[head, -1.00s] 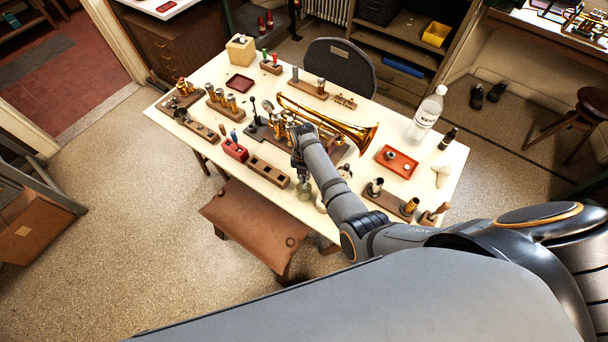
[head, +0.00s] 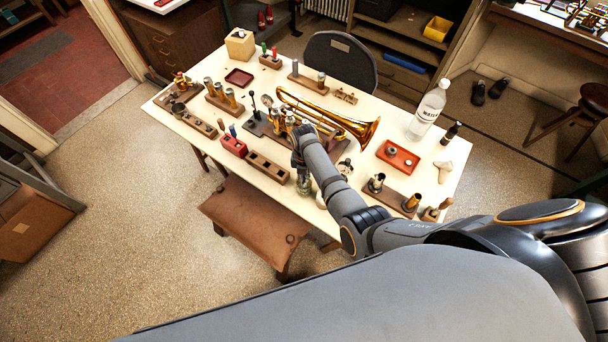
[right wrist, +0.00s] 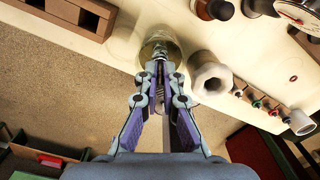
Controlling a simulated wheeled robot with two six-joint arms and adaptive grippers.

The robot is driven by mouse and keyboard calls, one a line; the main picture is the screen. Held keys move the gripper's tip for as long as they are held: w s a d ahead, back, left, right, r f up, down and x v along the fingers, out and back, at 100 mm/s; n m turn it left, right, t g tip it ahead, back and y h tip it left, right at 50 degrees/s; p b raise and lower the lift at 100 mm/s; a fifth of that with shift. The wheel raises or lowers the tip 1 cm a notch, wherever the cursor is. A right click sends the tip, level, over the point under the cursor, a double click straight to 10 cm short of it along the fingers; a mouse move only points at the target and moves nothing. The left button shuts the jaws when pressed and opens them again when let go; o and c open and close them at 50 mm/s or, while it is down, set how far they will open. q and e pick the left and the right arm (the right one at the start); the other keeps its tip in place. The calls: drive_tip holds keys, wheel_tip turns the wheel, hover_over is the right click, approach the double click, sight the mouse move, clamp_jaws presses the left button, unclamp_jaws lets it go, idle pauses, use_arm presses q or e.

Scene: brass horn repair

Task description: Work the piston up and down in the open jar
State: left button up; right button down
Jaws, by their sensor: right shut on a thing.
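My right gripper (head: 303,173) reaches down at the table's front edge, at the glass jar (head: 304,189). In the right wrist view its fingertips (right wrist: 161,67) are together over the mouth of the clear, yellowish jar (right wrist: 158,40). It is shut on the piston, which is mostly hidden between the fingers; how deep it sits in the jar I cannot tell. My left gripper is not in view.
A white open-topped container (right wrist: 210,78) stands close right of the jar. A brass horn (head: 335,115) lies behind my right arm. A wooden block with holes (head: 267,168) is to the left. A red tray (head: 398,156) and water bottle (head: 429,108) stand to the right.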

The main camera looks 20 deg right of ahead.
wheel_tip(320, 180, up, 2)
drive_tip(key=shift+p, duration=1)
drive_tip(key=shift+r, duration=0.75)
drive_tip(key=shift+f, duration=0.1)
drive_tip(key=shift+f+b, duration=1.1)
drive_tip(key=shift+f, duration=0.7)
wheel_tip(320, 180, up, 2)
drive_tip(key=p, duration=0.2)
drive_tip(key=shift+r+p, duration=0.25)
drive_tip(key=shift+p, duration=0.15)
drive_tip(key=shift+r+b, duration=0.1)
drive_tip(key=shift+b, duration=0.2)
drive_tip(key=shift+r, duration=0.55)
